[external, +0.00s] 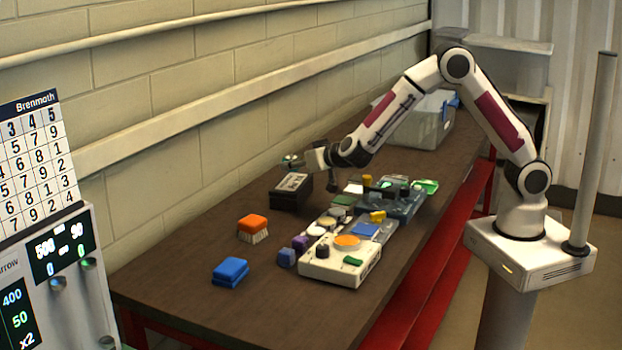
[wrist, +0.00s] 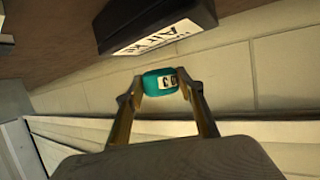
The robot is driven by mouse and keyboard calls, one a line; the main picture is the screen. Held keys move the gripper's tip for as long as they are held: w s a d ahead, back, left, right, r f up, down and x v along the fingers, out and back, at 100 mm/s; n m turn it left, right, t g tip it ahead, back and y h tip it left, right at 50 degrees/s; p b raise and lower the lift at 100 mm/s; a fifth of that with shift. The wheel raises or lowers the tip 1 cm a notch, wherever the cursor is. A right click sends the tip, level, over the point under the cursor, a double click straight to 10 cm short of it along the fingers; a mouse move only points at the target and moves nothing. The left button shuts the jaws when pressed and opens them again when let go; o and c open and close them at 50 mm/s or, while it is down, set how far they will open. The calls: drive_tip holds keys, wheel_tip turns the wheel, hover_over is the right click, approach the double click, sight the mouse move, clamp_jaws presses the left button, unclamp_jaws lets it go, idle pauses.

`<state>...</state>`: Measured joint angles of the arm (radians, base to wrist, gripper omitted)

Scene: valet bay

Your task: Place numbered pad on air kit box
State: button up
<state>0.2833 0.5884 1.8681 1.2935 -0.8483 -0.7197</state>
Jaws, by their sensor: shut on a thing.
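The air kit box (external: 291,190) is a black box with a white label, standing at the back edge of the brown table near the wall. In the wrist view the box (wrist: 155,22) shows its "Air Kit" label at the top of the picture. My gripper (external: 296,161) is just above the box in the external view. In the wrist view my gripper (wrist: 161,84) is shut on the teal numbered pad (wrist: 158,84), which has a white label with dark digits. The pad also shows small in the external view (external: 290,161). It looks apart from the box.
An orange brush (external: 253,226) and a blue block (external: 230,271) lie on the table (external: 190,254) at the front left. A white device (external: 335,268) and a grey-blue tray (external: 404,207) with small items stand to the right. A grey bin (external: 424,131) stands behind.

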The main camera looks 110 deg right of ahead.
sight(296, 183)
drive_tip(key=shift+f, duration=1.85)
drive_tip(key=shift+f, duration=0.15)
drive_tip(key=o, duration=0.9)
drive_tip(key=shift+r, duration=0.2)
drive_tip(key=v, duration=1.2)
drive_tip(key=shift+r, duration=0.1)
